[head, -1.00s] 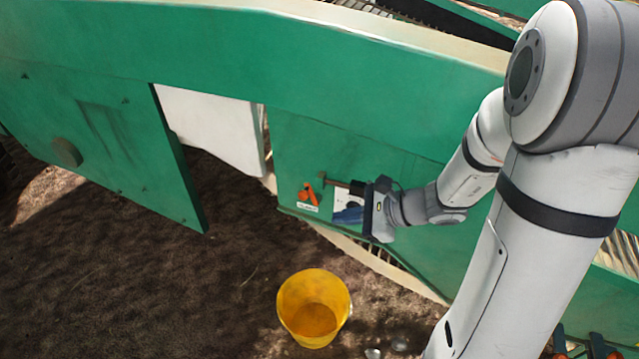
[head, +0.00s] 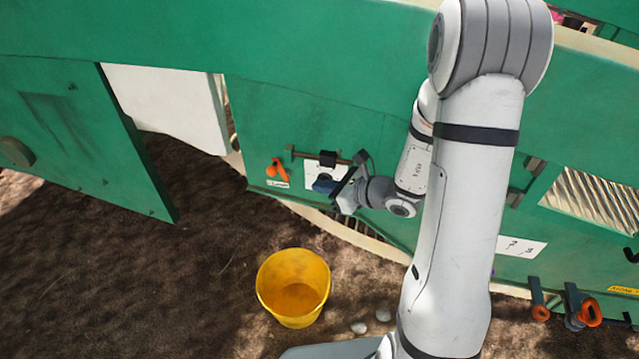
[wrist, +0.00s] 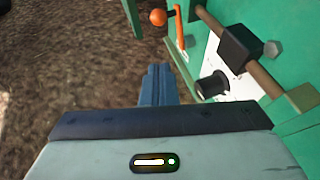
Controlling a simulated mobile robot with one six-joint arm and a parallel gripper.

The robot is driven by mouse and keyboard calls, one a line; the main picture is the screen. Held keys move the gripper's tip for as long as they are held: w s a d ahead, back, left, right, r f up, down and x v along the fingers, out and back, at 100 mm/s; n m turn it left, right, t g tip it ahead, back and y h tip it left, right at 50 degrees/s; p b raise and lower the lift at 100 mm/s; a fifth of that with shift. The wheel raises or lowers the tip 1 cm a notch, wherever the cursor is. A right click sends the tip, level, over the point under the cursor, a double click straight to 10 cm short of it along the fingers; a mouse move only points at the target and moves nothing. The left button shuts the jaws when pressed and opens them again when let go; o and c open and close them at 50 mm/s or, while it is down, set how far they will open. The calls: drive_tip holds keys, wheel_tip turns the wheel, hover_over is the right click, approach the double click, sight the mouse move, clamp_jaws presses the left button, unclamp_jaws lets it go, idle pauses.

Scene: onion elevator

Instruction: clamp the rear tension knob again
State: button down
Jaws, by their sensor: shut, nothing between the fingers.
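My gripper (head: 323,185) has its blue-grey fingers together and empty, in front of a white plate on the green side panel. In the wrist view the shut fingers (wrist: 157,78) point up the picture, left of a black round knob (wrist: 212,84) and apart from it. This knob is on the white plate (wrist: 226,72); a black block (wrist: 240,47) sits on a brown rod above it. An orange-handled lever (wrist: 179,30) with a ball end is farther up; it also shows in the head view (head: 279,169). I cannot tell for sure which part is the rear tension knob.
A yellow bucket (head: 293,287) stands on the soil below the panel. Two orange-ended levers, one (head: 539,303) and another (head: 587,311), are at the lower right. A green door (head: 75,130) stands at the left. Bare soil lies at lower left.

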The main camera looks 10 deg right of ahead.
sight(287, 176)
drive_tip(key=x, duration=0.3)
drive_tip(key=r+x, duration=0.1)
drive_tip(key=x, duration=0.3)
drive_tip(key=r+b+x, duration=0.1)
drive_tip(key=x, duration=0.3)
drive_tip(key=shift+w+a, duration=0.3)
drive_tip(key=shift+w+d, duration=0.1)
